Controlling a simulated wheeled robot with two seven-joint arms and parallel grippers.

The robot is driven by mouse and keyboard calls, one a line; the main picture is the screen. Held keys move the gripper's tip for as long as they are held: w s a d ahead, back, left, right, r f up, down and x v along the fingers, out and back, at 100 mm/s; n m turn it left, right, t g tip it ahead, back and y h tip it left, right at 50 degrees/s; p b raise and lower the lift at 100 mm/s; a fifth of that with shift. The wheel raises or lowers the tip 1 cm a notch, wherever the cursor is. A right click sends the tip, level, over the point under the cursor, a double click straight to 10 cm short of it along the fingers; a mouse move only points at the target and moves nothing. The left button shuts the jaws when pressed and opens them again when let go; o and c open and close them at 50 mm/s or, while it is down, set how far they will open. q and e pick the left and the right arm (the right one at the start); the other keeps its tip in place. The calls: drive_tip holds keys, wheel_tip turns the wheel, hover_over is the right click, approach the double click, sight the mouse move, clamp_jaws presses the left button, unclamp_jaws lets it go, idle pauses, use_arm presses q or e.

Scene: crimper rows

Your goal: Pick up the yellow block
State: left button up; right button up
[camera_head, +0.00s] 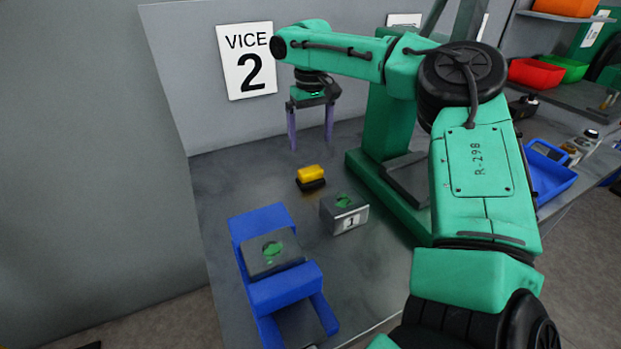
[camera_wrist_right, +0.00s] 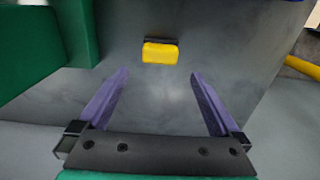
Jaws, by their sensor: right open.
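The yellow block (camera_head: 311,173) sits on a small black base on the grey bench, below the "VICE 2" sign. It also shows in the right wrist view (camera_wrist_right: 160,53), top centre, ahead of the fingers. My right gripper (camera_head: 311,144) is open and empty, its purple fingers pointing down above the bench behind the block. In the wrist view the gripper (camera_wrist_right: 160,80) has its fingers spread to either side, apart from the block. My left gripper is not in view.
A blue vice (camera_head: 283,291) and a grey block marked 1 (camera_head: 345,213) stand in front of the yellow block. A green pillar (camera_head: 390,130) rises at its right. A wall (camera_head: 185,60) is behind. Blue (camera_head: 550,175) and red (camera_head: 536,73) bins lie further right.

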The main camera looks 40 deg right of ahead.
wheel_tip(320, 180, down, 11)
drive_tip(key=shift+r+p, duration=0.1)
drive_tip(key=shift+p, duration=0.8)
drive_tip(key=c, duration=1.2)
drive_tip(key=shift+w+r, duration=0.1)
drive_tip(key=shift+r, duration=0.05)
wheel_tip(320, 180, up, 10)
drive_tip(key=shift+f+b, duration=0.25)
drive_tip(key=shift+b, duration=0.25)
wheel_tip(320, 180, up, 10)
drive_tip(key=p, duration=0.1)
hover_over(310, 169)
drive_tip(key=shift+d+r, duration=0.1)
drive_tip(key=shift+r, duration=0.05)
